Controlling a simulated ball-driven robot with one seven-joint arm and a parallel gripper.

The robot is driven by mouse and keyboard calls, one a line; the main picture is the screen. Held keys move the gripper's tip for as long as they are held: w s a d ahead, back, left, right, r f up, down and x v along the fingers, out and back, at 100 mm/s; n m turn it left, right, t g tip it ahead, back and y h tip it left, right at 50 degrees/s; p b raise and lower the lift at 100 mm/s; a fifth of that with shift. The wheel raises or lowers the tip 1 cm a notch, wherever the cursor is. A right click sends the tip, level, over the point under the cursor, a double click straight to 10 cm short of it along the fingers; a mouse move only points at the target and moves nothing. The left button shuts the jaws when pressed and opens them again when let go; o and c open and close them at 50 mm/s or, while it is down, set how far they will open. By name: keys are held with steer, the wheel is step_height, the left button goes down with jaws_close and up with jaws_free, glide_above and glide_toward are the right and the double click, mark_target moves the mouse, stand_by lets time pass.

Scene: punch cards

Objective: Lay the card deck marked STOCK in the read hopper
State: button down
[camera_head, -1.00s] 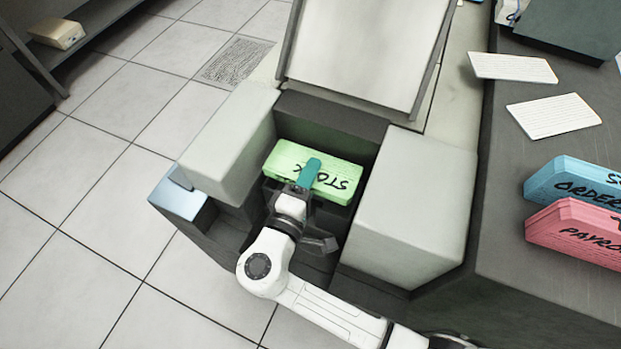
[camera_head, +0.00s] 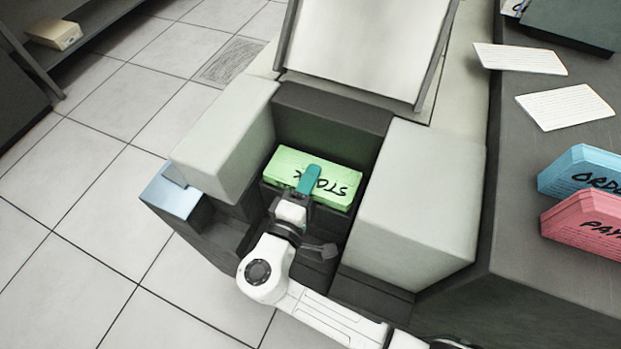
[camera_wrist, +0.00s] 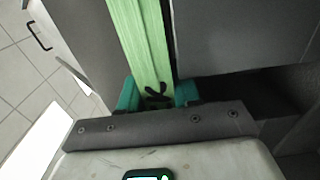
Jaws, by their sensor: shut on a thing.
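The green STOCK deck (camera_head: 335,187) lies in the dark recess of the machine, the read hopper (camera_head: 325,130), between two pale housings. My gripper (camera_head: 308,180) has its teal fingers on the deck's near side, one finger over its marked face. In the wrist view the green deck (camera_wrist: 150,50) runs up from between the teal fingertips (camera_wrist: 158,93), which are shut on it. The deck's underside is hidden, so I cannot tell whether it rests on the hopper floor.
Pale housings stand close on the left (camera_head: 228,140) and right (camera_head: 420,205) of the recess. A raised pale panel (camera_head: 355,45) is behind. Blue (camera_head: 585,172) and pink (camera_head: 590,225) decks and loose cards (camera_head: 565,106) lie on the grey counter at right.

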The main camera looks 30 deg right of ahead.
steer(key=shift+f+b, duration=3.15)
steer(key=shift+f, duration=0.65)
steer(key=c, duration=0.7)
jaws_free()
steer(key=v, duration=1.1)
steer(key=shift+w, duration=0.1)
